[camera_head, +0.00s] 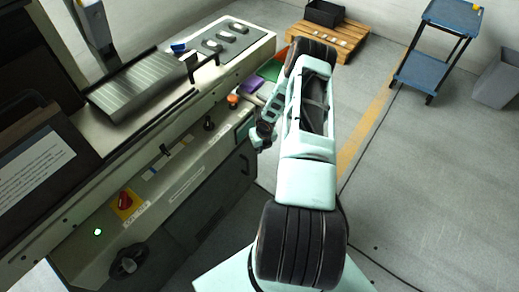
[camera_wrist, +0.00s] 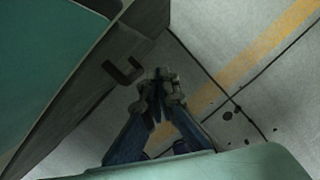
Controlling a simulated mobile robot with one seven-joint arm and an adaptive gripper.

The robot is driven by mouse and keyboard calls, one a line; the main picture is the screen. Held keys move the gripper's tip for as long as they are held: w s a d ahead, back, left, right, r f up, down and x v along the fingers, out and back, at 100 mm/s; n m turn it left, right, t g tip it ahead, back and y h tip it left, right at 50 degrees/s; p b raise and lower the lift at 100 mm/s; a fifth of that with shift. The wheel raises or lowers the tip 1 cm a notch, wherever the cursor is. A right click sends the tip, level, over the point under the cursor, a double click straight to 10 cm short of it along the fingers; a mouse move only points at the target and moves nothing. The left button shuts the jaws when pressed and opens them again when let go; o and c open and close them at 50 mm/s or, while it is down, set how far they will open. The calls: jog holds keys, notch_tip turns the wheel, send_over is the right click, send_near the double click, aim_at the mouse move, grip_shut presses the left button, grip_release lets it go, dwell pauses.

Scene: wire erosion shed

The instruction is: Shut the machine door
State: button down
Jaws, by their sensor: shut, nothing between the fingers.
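The machine (camera_head: 185,165) stands at the left in the head view. A dark door panel (camera_head: 222,190) on its lower front bears a dark handle (camera_head: 244,163). How far the door stands open is hard to tell. In the wrist view a bracket-shaped handle (camera_wrist: 123,70) sits on a dark panel edge (camera_wrist: 85,105). My gripper (camera_head: 262,134) is shut and empty, to the right of the machine front. In the wrist view its fingertips (camera_wrist: 159,76) are just right of the handle, apparently apart from it.
A wooden pallet (camera_head: 358,47) with a black crate (camera_head: 324,13) lies at the back. A blue trolley (camera_head: 426,72) and a grey bin (camera_head: 498,82) stand at the right. The grey floor on the right is mostly clear, with a yellow line (camera_head: 372,118).

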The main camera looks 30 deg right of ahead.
jog(key=v, duration=1.2)
